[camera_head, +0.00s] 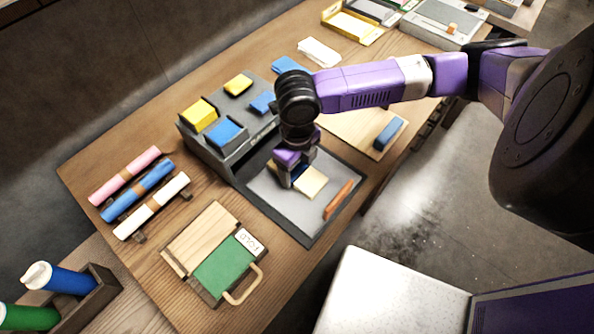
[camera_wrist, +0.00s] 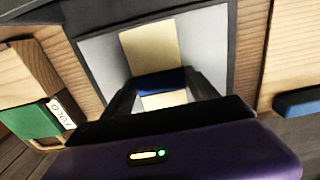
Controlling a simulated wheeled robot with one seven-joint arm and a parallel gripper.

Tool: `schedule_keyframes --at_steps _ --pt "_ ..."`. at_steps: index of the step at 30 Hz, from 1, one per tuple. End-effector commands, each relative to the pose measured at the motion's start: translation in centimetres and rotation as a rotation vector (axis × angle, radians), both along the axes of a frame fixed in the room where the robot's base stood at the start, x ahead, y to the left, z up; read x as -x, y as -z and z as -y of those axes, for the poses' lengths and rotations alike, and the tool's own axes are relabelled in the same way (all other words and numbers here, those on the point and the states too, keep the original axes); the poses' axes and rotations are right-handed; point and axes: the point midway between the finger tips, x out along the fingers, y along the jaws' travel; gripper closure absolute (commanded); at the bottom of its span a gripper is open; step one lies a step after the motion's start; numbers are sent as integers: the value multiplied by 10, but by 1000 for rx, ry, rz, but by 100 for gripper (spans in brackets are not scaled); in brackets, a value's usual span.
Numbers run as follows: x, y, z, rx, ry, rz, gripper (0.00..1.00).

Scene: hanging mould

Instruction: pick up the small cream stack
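The small cream stack (camera_head: 311,182) has a dark blue band across it and lies on the grey floor of a dark-rimmed tray (camera_head: 285,217). My gripper (camera_head: 295,181) is low over the tray, fingers pointing down at the stack's banded part and hiding some of it. In the wrist view the cream stack (camera_wrist: 152,48) runs away from me, its blue band between my two fingertips (camera_wrist: 159,82). The fingers are apart, one on each side of the band. I cannot tell whether they press on it.
A grey stepped holder (camera_head: 225,145) with yellow and blue pads adjoins the tray. A board with a green panel (camera_head: 225,268) lies in front. Coloured rolls (camera_head: 138,190) lie left; a blue block (camera_head: 389,133) lies behind right.

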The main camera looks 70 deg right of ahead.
Motion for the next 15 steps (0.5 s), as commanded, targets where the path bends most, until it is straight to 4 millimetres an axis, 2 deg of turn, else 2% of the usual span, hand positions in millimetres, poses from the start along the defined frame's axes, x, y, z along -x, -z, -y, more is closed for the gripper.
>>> schedule_keyframes --at_steps 1,8,15 --pt "0 0 0 0 0 0 44" --pt "0 0 0 0 0 0 88" --pt "0 -2 0 0 0 1 89"
